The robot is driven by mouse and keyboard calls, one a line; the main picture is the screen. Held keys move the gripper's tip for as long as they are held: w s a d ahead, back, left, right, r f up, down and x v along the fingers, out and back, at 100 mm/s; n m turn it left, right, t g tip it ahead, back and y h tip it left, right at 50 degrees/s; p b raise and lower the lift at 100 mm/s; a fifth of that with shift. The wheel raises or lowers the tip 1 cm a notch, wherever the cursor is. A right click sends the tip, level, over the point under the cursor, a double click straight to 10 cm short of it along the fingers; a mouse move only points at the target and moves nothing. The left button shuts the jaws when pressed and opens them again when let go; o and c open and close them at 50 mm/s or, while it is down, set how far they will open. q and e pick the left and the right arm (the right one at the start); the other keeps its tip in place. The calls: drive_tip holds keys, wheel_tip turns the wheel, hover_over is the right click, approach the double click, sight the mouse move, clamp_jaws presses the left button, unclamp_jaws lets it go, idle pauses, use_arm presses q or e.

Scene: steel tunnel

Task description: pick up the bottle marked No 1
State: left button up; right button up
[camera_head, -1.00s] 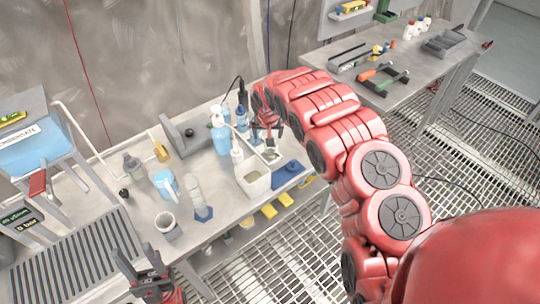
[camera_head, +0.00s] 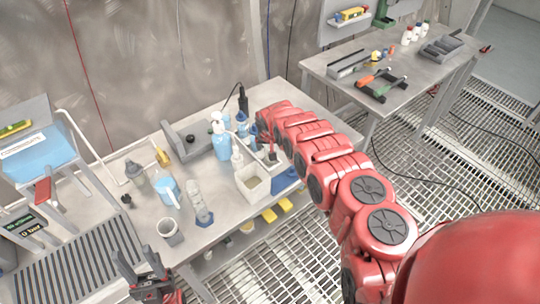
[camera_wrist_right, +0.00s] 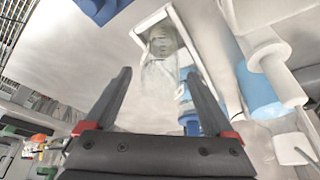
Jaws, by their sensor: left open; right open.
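No marking "No 1" can be read on any bottle. In the right wrist view, a clear bottle (camera_wrist_right: 162,76) with a pale round top shows between the open fingers of my right gripper (camera_wrist_right: 157,80). It stands within a white-rimmed holder (camera_wrist_right: 148,24), and I cannot tell if the fingers touch it. My left gripper (camera_head: 145,272) is open and empty at the bench's front left.
The bench (camera_head: 140,215) also holds a grey cup (camera_head: 169,230), a clear bottle with a blue base (camera_head: 198,203) and a blue-and-white jug (camera_head: 167,187). A second table (camera_head: 428,68) at the back right carries tools and small white bottles (camera_head: 408,36).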

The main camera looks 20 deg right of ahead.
clamp_jaws()
idle(0.4)
drive_tip(key=shift+r, duration=0.1)
